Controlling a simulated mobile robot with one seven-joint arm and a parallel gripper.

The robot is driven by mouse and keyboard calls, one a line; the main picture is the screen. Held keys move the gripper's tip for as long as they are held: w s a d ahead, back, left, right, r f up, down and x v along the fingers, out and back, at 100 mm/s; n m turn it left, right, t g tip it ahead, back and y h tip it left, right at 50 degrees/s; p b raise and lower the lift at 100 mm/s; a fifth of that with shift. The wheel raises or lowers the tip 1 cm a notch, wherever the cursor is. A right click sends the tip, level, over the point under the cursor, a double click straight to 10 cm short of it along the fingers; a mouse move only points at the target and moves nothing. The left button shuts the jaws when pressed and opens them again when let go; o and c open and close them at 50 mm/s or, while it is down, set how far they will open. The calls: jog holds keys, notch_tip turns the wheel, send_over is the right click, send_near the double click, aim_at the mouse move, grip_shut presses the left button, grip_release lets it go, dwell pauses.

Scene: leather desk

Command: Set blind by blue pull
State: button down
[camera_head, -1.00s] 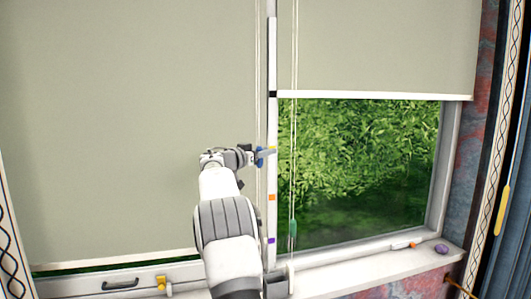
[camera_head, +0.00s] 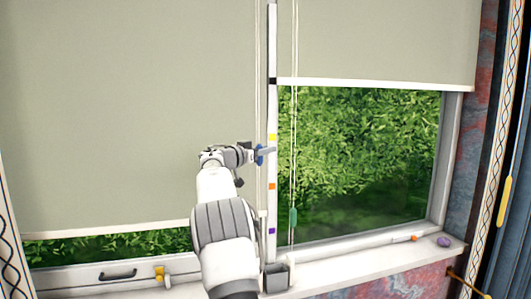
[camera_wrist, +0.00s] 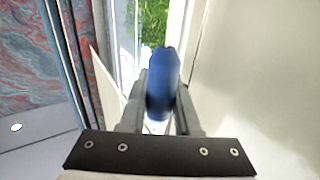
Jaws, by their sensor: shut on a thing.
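My gripper (camera_head: 257,155) is shut on the blue pull (camera_wrist: 163,85), which stands upright between the fingers in the wrist view. In the head view the blue pull (camera_head: 262,152) is partly hidden by the fingers, at the left edge of the white centre post. The left blind (camera_head: 120,120) is mostly lowered, its bottom bar sloping across the picture with a strip of greenery below. The post carries a yellow mark (camera_head: 272,136), an orange mark (camera_head: 272,186) and a purple mark (camera_head: 272,231). The gripper is a little below the yellow mark.
The right blind (camera_head: 380,45) is high, and a green pull (camera_head: 293,216) hangs beside the post. A grey open box (camera_head: 276,278) stands on the sill below. A purple object (camera_head: 443,242) and an orange-and-white item (camera_head: 405,239) lie on the right sill.

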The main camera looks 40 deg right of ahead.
notch_tip(320, 180, down, 14)
jog(key=b, duration=1.5)
jog(key=shift+f, duration=0.25)
jog(key=c, duration=0.9)
grip_release()
jog(key=shift+r, duration=0.1)
jog(key=shift+a+b, duration=0.35)
jog(key=shift+a, duration=0.2)
jog(key=a+b, duration=0.1)
jog(key=a, duration=0.4)
jog(key=s+a+b, duration=0.1)
jog(key=a, duration=0.5)
jog(key=a+b, duration=0.2)
jog(key=a, duration=0.3)
jog(key=shift+s+a, duration=0.2)
